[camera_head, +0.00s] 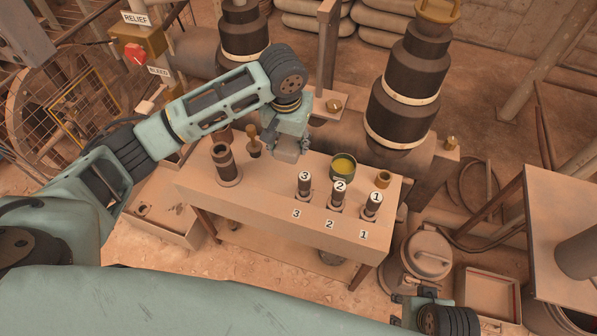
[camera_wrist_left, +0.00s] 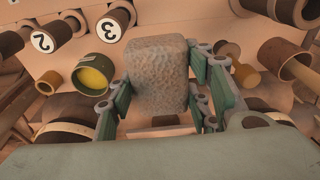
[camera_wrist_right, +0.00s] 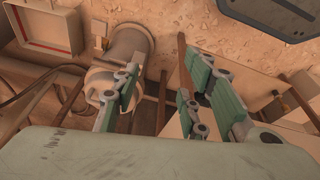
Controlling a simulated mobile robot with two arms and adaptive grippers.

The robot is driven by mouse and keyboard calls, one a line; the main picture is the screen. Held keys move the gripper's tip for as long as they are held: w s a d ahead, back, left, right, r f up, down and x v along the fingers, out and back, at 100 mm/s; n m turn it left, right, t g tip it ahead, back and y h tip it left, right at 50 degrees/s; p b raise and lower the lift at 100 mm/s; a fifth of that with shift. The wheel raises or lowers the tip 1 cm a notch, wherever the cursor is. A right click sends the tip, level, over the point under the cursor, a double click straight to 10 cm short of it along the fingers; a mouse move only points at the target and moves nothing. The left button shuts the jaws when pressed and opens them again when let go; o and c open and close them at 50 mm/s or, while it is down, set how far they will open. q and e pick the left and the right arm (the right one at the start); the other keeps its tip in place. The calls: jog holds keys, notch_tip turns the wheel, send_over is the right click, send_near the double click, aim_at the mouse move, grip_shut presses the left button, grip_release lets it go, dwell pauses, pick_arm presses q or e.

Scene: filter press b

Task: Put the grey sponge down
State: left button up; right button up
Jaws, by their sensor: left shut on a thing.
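The grey sponge (camera_wrist_left: 157,75) is a rough block between the fingers of my left gripper (camera_wrist_left: 158,95) in the left wrist view, with a finger on each side. In the head view my left gripper (camera_head: 287,150) is over the back part of the bench, left of the yellow-filled cup, and the sponge is hard to make out there. Whether the sponge touches the bench top cannot be told. My right gripper (camera_wrist_right: 175,95) is open and empty in the right wrist view, low beside the bench, near a lidded canister (camera_wrist_right: 118,60).
The bench (camera_head: 262,196) bears a cup of yellow stuff (camera_head: 344,166), numbered cylinders (camera_head: 304,186), a dark hollow cylinder (camera_head: 226,165), a wooden-handled tool (camera_head: 254,142) and a small brass ring (camera_head: 383,179). A large dark stepped column (camera_head: 405,90) stands behind. The bench's front left is clear.

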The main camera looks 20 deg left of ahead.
pick_arm(q)
jog(key=w+b, duration=0.1)
jog(key=w+f+b, duration=0.1)
jog(key=w, duration=0.1)
jog(key=w+b, duration=0.1)
jog(key=shift+w+d+f, duration=0.2)
jog(key=shift+d+f, duration=0.05)
jog(key=shift+w+f, duration=0.1)
pick_arm(e)
jog(key=v, duration=0.7)
pick_arm(q)
notch_tip(320, 180, down, 6)
jog(key=shift+r+b, duration=0.25)
jog(key=shift+b, duration=0.85)
jog(key=shift+f, duration=0.55)
notch_tip(320, 180, down, 3)
jog(key=shift+r+b, duration=0.1)
jog(key=shift+b, duration=0.55)
pick_arm(e)
jog(key=w+a+t+y, duration=0.1)
jog(key=w+a+t, duration=0.1)
jog(key=w+t, duration=0.2)
jog(key=w, duration=0.3)
jog(key=shift+w+r, duration=0.3)
jog(key=shift+w, duration=0.05)
jog(key=shift+s, duration=0.1)
